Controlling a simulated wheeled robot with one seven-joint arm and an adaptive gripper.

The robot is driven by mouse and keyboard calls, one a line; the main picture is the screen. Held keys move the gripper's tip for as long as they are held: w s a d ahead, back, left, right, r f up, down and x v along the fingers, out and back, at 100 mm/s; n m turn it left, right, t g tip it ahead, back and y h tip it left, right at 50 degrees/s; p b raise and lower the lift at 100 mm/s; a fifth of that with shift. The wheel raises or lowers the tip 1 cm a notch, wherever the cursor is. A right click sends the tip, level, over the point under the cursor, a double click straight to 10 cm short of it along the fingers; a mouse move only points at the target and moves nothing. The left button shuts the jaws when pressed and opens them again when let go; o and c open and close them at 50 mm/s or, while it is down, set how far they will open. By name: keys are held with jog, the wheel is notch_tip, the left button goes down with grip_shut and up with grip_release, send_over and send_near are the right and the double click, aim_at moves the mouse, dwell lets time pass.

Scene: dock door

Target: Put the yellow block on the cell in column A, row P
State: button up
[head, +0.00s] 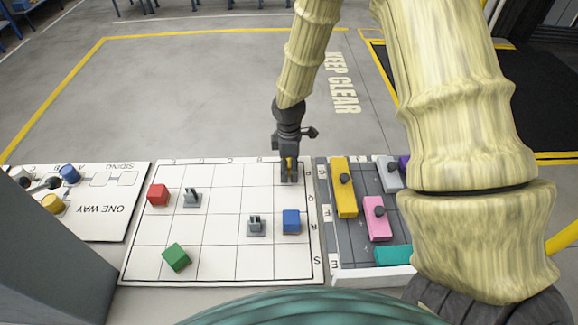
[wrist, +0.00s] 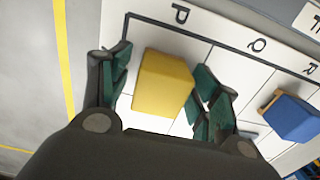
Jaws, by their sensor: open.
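The yellow block (wrist: 163,83) sits between my gripper's fingers in the wrist view, beside the row letter P, in the corner cell of the white grid board (head: 215,262). It appears to rest on the board, inside the dark border. In the head view only a sliver of the block (head: 290,163) shows. My gripper (head: 289,168) is low over the board's far right corner, where row P meets the end column; the column letter there is hidden behind it. In the wrist view my gripper (wrist: 160,90) is open, with one finger on each side of the block.
A blue block (head: 291,220), red block (head: 158,195) and green block (head: 176,257) stand on the board with two grey fixtures (head: 191,199) (head: 256,227). A dark tray with a yellow piece (head: 343,187) and pink piece (head: 377,218) lies right.

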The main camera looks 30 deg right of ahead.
aim_at(289, 161)
notch_tip(289, 161, up, 12)
jog(key=shift+r+b, duration=0.1)
jog(key=shift+b, duration=0.95)
